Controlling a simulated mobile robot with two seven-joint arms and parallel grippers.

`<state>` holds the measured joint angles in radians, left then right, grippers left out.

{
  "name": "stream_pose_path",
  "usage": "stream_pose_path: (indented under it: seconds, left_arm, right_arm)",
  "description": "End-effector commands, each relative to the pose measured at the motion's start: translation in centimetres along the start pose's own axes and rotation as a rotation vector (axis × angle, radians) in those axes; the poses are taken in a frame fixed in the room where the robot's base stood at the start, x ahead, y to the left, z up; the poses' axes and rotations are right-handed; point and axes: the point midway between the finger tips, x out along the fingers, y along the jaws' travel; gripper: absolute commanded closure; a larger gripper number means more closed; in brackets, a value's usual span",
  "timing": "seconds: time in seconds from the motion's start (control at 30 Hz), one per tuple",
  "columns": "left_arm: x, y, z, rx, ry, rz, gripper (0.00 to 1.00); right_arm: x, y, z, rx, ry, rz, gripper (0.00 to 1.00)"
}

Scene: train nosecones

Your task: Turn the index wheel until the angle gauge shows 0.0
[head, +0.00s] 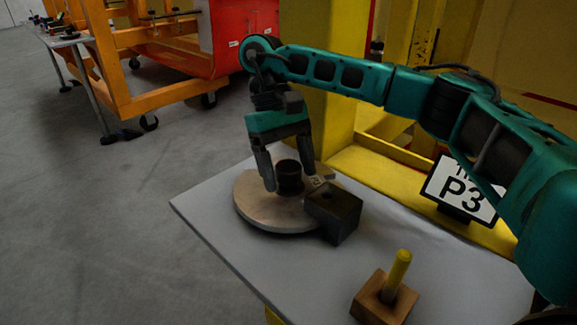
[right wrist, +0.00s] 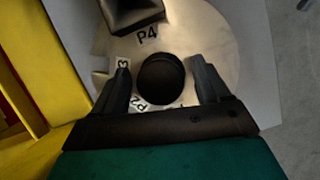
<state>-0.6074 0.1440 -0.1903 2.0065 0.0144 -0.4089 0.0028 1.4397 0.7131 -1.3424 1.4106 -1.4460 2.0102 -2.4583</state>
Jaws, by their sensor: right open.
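The index wheel (head: 262,207) is a pale flat disc lying on a grey table. A dark round knob (head: 290,176) stands at its centre. The right wrist view shows the wheel (right wrist: 215,45) with labels such as P4 and P2, and the knob (right wrist: 160,79) between the fingers. My right gripper (head: 288,170) points down over the wheel, open, one finger on each side of the knob with visible gaps. A dark block (head: 334,212) with a hole sits at the wheel's right edge. No angle gauge reading can be made out. My left gripper is not in view.
A wooden block with a yellow peg (head: 396,275) stands at the table's front right. A P3 sign (head: 461,190) stands behind it by the yellow frame (head: 385,160). An orange rack (head: 120,75) is at the back left. The table (head: 205,212) is clear left of the wheel.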

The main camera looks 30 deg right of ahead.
Motion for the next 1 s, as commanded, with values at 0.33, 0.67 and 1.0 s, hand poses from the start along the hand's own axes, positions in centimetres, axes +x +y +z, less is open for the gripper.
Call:
stream_pose_path:
  seconds: [0.33, 0.67, 1.0]
  left_arm:
    - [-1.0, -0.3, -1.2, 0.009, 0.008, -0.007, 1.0]
    - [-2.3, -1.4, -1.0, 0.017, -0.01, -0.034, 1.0]
    - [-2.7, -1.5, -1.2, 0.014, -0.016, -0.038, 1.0]
  right_arm:
    - [-4.7, -0.1, 0.1, 0.001, 0.005, 0.001, 0.24]
    - [-11.4, 0.0, 0.1, 0.003, 0.002, 0.002, 0.24]
    - [-12.9, 0.0, 0.0, 0.0, 0.0, 0.001, 0.24]
